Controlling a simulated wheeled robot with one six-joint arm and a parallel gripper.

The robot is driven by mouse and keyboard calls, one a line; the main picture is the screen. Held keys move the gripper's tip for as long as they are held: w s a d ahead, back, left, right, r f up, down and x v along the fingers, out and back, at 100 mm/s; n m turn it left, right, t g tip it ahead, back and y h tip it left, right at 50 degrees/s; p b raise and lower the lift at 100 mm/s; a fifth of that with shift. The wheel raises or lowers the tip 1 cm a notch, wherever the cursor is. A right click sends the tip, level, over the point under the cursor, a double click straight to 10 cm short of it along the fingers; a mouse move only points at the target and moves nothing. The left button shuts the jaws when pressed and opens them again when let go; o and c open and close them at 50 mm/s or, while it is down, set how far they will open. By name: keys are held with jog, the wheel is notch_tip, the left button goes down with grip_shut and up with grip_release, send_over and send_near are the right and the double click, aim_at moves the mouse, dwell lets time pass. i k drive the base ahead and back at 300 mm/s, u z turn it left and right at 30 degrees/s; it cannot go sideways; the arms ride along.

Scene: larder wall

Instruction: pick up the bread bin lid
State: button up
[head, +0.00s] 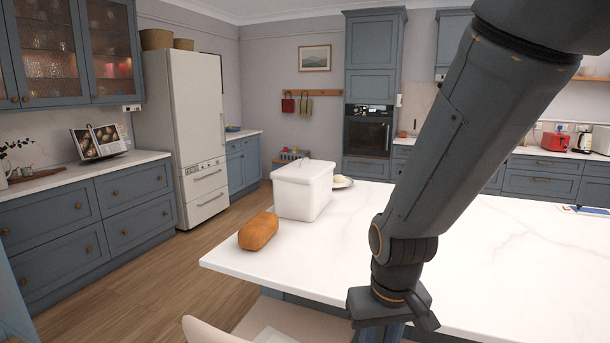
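The white bread bin (300,198) stands on the marble island, near its left end. Its white lid (302,171) is on top of it, with a small raised part at the back that may be a handle. My gripper (392,312) hangs low at the front edge of the island, to the right of the bin and nearer to me, well apart from it. Its fingers are seen from above and partly hidden by the wrist, so their opening is unclear. I see nothing held in it.
A brown loaf (259,231) lies in front of the bin, near the island's left corner. A plate (342,183) with something pale on it is behind the bin at right. A pale chair (230,329) stands at the front edge. The island top (320,250) between bin and arm is clear.

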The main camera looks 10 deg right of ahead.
aim_at(307, 170)
jog(key=u, duration=0.65)
jog(key=k, duration=0.85)
jog(key=u, duration=0.75)
jog(key=k, duration=0.3)
jog(key=u, duration=0.55)
jog(key=i, duration=1.7)
jog(key=z, duration=0.45)
jog(key=i, duration=1.8)
jog(key=z, duration=1.15)
jog(key=i, duration=1.65)
jog(key=z, duration=0.95)
